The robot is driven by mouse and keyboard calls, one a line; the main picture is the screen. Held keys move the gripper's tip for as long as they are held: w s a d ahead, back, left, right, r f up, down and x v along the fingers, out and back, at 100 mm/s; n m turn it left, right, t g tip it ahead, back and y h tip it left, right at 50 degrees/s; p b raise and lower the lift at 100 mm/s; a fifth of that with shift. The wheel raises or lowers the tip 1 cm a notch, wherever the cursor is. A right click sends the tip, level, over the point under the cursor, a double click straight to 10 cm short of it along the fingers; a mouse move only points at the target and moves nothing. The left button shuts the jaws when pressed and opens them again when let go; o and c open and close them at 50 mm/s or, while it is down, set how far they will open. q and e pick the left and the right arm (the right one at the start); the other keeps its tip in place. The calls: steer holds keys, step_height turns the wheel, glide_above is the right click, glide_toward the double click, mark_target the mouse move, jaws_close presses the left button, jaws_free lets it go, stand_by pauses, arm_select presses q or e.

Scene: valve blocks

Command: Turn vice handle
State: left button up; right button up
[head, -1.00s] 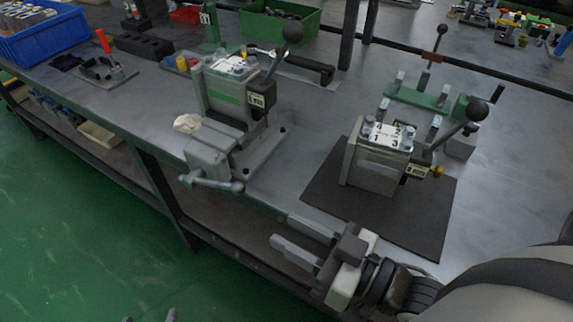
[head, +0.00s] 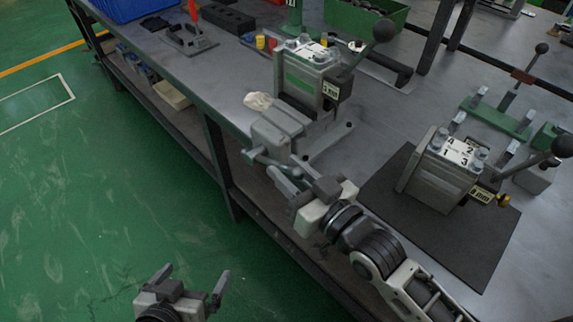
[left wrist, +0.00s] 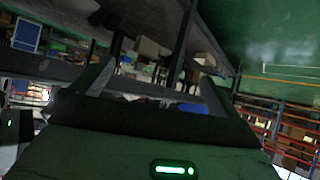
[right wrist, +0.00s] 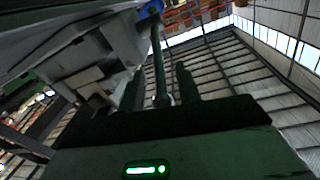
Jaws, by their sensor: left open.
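The grey vice (head: 281,128) stands at the bench's front edge, holding a valve block (head: 305,75) with a green label. Its handle (head: 262,158), a bar with a round end, sticks out over the edge. My right gripper (head: 284,172) is at the handle, partly covering it. In the right wrist view the handle bar (right wrist: 158,65) stands between the two parted fingers, with gaps on both sides. My left gripper (head: 195,274) is open and empty, low over the green floor, away from the bench. Its parted fingers also show in the left wrist view (left wrist: 158,85).
A second valve block (head: 440,172) stands on a dark mat (head: 470,235) to the right. A blue bin (head: 130,8), a green bin (head: 365,18) and a red-handled clamp (head: 190,38) are further back. The floor in front is clear.

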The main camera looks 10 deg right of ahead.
arm_select(q)
steer(key=shift+f, duration=0.1)
arm_select(e)
steer(key=shift+w+a, duration=0.3)
steer(key=shift+w, duration=0.15)
jaws_close()
arm_select(q)
steer(key=shift+t+h, duration=0.4)
steer(key=shift+t, duration=0.2)
steer(key=f+b, duration=0.1)
steer(key=b, duration=0.3)
steer(key=f+b, duration=0.2)
steer(key=b, duration=0.2)
steer(key=d+f+b, duration=0.1)
steer(key=f+b, duration=0.1)
steer(key=b, duration=0.3)
steer(key=shift+w+d+f, duration=0.1)
steer(key=shift+w, duration=0.15)
arm_select(e)
steer(key=f+t+y, duration=0.2)
steer(key=f+t, duration=0.1)
steer(key=f+t+y, duration=0.1)
steer(key=f, duration=0.1)
steer(key=shift+s+d+m+t, duration=0.3)
steer(key=shift+s+t, duration=0.05)
steer(key=shift+t, duration=0.05)
steer(key=shift+r, duration=0.1)
jaws_free()
